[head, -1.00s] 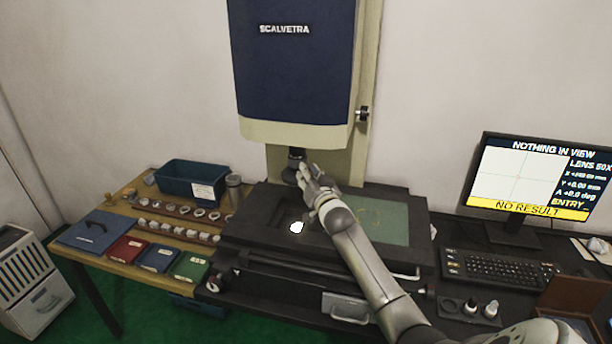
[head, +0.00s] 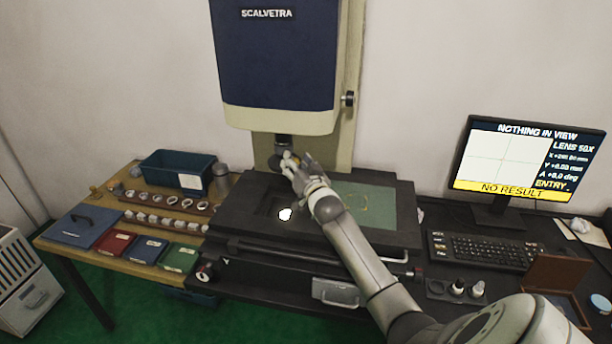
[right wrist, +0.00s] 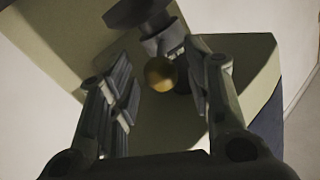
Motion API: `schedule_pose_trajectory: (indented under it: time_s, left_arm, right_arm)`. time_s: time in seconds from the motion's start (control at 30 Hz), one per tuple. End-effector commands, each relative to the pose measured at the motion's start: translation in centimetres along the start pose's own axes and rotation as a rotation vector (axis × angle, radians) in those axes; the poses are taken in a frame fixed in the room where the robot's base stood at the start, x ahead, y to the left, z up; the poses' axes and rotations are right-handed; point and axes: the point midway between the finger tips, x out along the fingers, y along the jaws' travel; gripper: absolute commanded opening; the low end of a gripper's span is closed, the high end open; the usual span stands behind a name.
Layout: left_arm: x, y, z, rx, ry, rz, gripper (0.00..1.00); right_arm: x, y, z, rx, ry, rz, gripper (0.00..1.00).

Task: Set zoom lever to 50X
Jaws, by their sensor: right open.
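The Scalvetra measuring machine has a blue and cream head (head: 275,60) with a dark lens barrel (head: 284,143) under it. In the right wrist view a round brass knob (right wrist: 160,74), seemingly the zoom lever's end, sits beside the grey lens housing (right wrist: 163,42). My right gripper (head: 291,162) is just below the barrel. Its fingers (right wrist: 160,95) are open, with the knob between them in the picture; I see no contact. The monitor (head: 525,160) reads "LENS 50X", "NOTHING IN VIEW" and "NO RESULT". My left gripper is out of view.
The dark stage with a green plate (head: 372,207) lies under my right arm. Left is a wooden table with a blue bin (head: 178,172), rows of rings (head: 165,222) and coloured boxes (head: 112,243). A keyboard (head: 485,251) and open wooden box (head: 555,278) are at right.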

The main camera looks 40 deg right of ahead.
Motion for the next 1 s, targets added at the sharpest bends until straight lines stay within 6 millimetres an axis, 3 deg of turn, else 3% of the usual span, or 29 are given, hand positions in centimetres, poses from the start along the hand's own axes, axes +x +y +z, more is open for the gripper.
schedule_pose_trajectory:
  time_s: [0.6,1.0]
  left_arm:
    - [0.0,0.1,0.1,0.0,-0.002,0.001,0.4]
    - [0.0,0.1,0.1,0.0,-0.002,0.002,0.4]
  right_arm:
    - [-9.4,0.1,0.1,0.0,-0.001,0.001,0.46]
    - [-10.9,0.2,-0.1,0.0,0.001,0.001,0.46]
